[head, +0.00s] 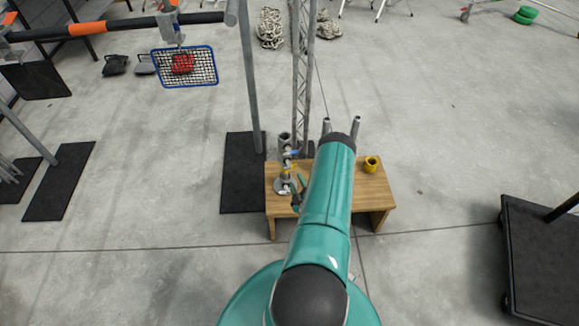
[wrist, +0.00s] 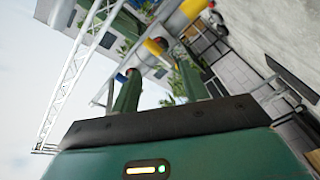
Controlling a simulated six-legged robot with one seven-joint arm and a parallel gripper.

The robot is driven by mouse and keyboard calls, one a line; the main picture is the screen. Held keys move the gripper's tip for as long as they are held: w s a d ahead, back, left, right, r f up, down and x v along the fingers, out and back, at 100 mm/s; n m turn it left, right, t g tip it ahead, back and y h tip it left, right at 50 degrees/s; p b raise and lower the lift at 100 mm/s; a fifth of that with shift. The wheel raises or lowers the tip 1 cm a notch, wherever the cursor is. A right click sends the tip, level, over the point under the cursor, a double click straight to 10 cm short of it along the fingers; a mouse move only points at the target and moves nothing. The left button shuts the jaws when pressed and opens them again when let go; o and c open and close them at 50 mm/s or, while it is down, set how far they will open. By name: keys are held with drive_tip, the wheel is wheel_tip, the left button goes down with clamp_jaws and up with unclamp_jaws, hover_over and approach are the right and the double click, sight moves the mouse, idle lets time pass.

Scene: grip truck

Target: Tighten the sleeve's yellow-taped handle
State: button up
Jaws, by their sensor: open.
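A grey metal sleeve (head: 285,147) stands upright on a round base at the left of a small wooden bench in the head view. It carries a blue-marked part (head: 291,154) and a yellow band (head: 287,169) lower down. My gripper (wrist: 158,80) shows two green fingers spread apart in the wrist view, with nothing clearly held between them. Beyond the fingers are a yellow-marked piece (wrist: 155,47) and grey metal; I cannot tell whether they touch. In the head view, my arm hides most of the gripper, and small green parts show beside the sleeve's base.
The wooden bench (head: 376,190) also holds a yellow ring-shaped object (head: 371,164) at its right. A lattice mast (head: 301,75) and a grey pole (head: 249,75) rise behind. A black mat (head: 238,185) lies left, and a black cart (head: 540,260) stands right. Open floor lies between bench and cart.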

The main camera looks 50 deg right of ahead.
sight(290, 165)
drive_tip(key=x, duration=0.9)
